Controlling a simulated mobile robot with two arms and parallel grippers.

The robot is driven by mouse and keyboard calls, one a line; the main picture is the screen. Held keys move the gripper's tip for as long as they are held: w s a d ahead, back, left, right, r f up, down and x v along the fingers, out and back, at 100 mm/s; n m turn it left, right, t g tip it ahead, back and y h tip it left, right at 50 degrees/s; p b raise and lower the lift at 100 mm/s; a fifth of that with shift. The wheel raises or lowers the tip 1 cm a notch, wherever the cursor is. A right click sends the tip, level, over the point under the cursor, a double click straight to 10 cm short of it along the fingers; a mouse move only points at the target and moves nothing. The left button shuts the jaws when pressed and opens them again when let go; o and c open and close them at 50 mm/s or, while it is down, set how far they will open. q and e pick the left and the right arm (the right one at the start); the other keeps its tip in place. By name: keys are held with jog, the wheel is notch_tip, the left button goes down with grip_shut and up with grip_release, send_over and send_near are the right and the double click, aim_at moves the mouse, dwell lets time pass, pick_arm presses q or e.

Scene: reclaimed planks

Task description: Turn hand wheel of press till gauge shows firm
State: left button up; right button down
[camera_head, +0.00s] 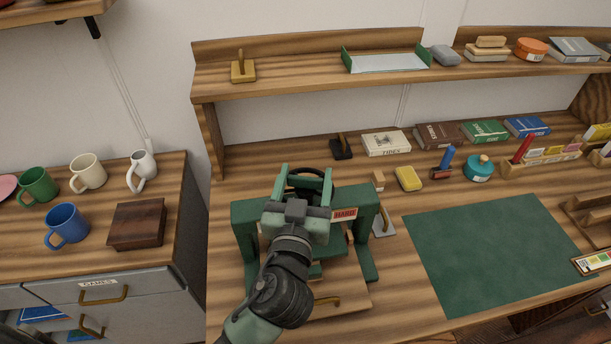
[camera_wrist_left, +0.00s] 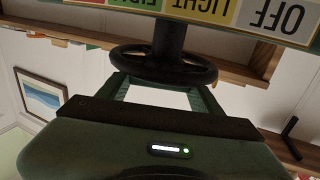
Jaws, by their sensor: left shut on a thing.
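The green press (camera_head: 365,200) stands on the bench, partly hidden behind my left arm. Its dark hand wheel (camera_wrist_left: 165,66) shows in the left wrist view, on a dark spindle between the fingers. My left gripper (camera_head: 306,176) is over the top of the press and shut on the hand wheel. The gauge strip (camera_head: 344,214) shows only its red HARD end in the head view. In the left wrist view the strip (camera_wrist_left: 225,12) appears upside down, with OFF, LIGHT and a green field, cut off by the frame. I cannot make out a pointer. My right gripper is not in view.
A green mat (camera_head: 490,255) lies clear to the right. A yellow block (camera_head: 408,178) and a small grey-based handled item (camera_head: 384,226) stand close to the press's right side. Mugs and a dark wooden box (camera_head: 137,224) stand on the left cabinet. A shelf (camera_head: 300,77) runs above.

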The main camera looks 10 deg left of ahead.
pick_arm(q)
jog(key=shift+c, duration=1.3)
jog(key=shift+a+m+h, duration=0.1)
jog(key=shift+m+h, duration=0.2)
jog(key=shift+h, duration=0.1)
jog(key=m+h+p, duration=0.1)
jog(key=h, duration=0.1)
jog(key=m+h+p, duration=0.1)
jog(key=m+h, duration=0.1)
jog(key=shift+r, duration=0.2)
jog(key=m+g+h+p, duration=0.1)
jog(key=m+h+p, duration=0.1)
jog(key=h, duration=0.2)
jog(key=shift+a+m+g, duration=0.1)
jog(key=shift+m+g, duration=0.2)
jog(key=shift+g, duration=0.1)
jog(key=m+g+h+p, duration=0.1)
jog(key=m+h+p, duration=0.1)
jog(key=h, duration=0.1)
jog(key=shift+w+g, duration=0.1)
jog(key=shift+g, duration=0.3)
jog(key=shift+m+g+h, duration=0.8)
jog(key=shift+h, duration=0.3)
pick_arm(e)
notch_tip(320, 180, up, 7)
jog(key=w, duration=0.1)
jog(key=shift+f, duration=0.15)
